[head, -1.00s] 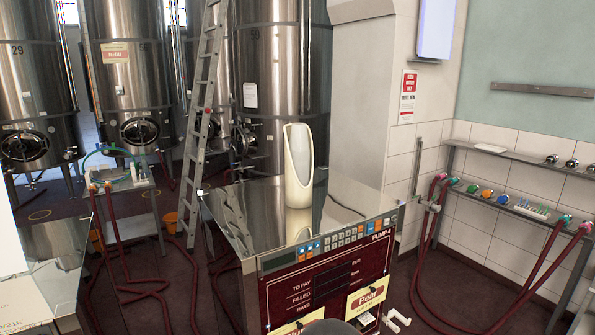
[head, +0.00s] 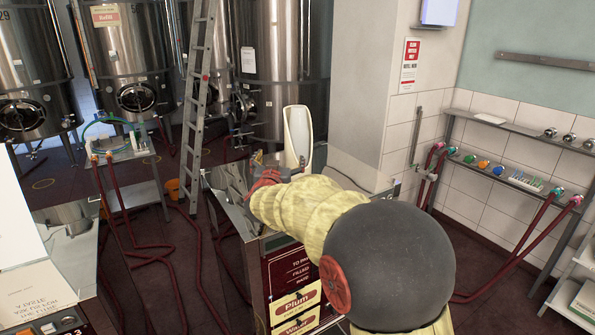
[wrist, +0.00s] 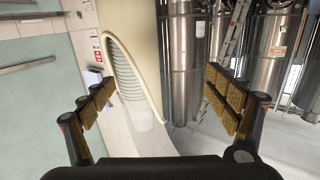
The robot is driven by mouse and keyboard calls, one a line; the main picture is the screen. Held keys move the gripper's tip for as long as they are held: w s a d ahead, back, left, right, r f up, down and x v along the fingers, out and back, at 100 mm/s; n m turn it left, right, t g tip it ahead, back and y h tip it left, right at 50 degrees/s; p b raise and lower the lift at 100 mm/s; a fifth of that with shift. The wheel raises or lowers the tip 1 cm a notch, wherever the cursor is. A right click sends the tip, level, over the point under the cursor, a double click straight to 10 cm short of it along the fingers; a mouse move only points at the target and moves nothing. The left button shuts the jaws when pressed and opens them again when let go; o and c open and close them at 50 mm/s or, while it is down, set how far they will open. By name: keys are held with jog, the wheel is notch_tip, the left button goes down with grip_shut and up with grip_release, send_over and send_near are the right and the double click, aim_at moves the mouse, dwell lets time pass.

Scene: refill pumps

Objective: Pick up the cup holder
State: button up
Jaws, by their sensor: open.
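The cup holder (head: 297,135) is a tall cream-white tube with an oval opening, standing upright on the shiny top of the pump counter. In the wrist view the cup holder (wrist: 146,38) rises between the two fingers, with ribbed, stacked shapes inside its opening. My gripper (wrist: 162,95) is open, one finger to each side of the holder in that view, with gaps between pads and holder. In the head view my gripper (head: 284,168) is at the holder's near side; my arm hides much of the counter and the holder's base is partly covered.
The pump counter (head: 288,283) has Plum and other labels on its front. A ladder (head: 196,110) leans behind it, before steel tanks (head: 282,70). A wall column (head: 356,90) stands right behind the holder. Red hoses (head: 507,265) hang from the right shelf.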

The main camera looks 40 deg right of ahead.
aim_at(295, 156)
jog(key=d+h, duration=0.1)
jog(key=d, duration=0.1)
jog(key=d+f+m+g+h, duration=0.1)
jog(key=d, duration=0.1)
jog(key=shift+s+d+f, duration=0.1)
jog(key=shift+d, duration=0.15)
jog(key=x, duration=0.3)
jog(key=p+x, duration=0.1)
jog(key=x, duration=0.3)
jog(key=shift+d+f, duration=0.25)
jog(key=c, duration=0.4)
jog(key=c, duration=1.4)
jog(key=shift+r, duration=0.15)
jog(key=shift+c, duration=0.6)
